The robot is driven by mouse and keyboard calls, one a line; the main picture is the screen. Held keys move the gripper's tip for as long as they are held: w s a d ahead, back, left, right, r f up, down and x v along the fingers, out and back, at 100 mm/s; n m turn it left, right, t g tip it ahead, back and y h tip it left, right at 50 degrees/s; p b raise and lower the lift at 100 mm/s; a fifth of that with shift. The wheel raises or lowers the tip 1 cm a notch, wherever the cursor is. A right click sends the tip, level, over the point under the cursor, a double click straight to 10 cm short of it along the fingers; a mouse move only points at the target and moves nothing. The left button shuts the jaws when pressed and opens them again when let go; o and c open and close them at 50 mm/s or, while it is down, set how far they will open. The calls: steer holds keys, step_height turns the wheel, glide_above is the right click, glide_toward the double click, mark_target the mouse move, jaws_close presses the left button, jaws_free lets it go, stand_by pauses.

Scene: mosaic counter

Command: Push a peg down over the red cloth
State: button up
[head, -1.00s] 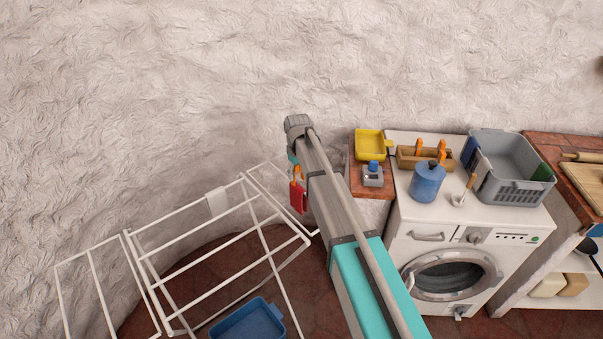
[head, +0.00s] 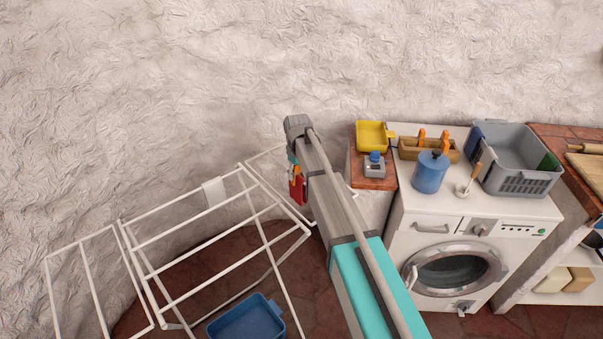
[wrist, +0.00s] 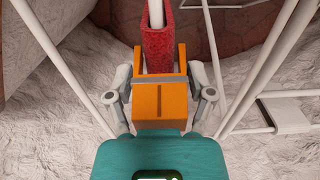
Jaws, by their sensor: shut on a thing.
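The red cloth (wrist: 158,45) hangs over a white rod of the drying rack (wrist: 285,55). In the head view the cloth (head: 298,192) shows beside my arm, partly hidden by it. My gripper (wrist: 160,88) is shut on an orange peg (wrist: 160,103), one finger on each side. The peg's two prongs point toward the cloth, and the cloth's near end shows between them. I cannot tell how far the peg is down over the rod. In the head view the peg (head: 297,170) is a small orange patch at the cloth, mostly hidden.
At right, a washing machine (head: 462,262) bears a grey basket (head: 520,178), a blue jug (head: 430,172) and a wooden holder (head: 408,149) with orange pegs. The wall is behind.

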steer(key=shift+f+b, duration=0.35)
steer(key=shift+f, duration=0.15)
steer(key=o, duration=0.8)
steer(key=shift+o, duration=0.2)
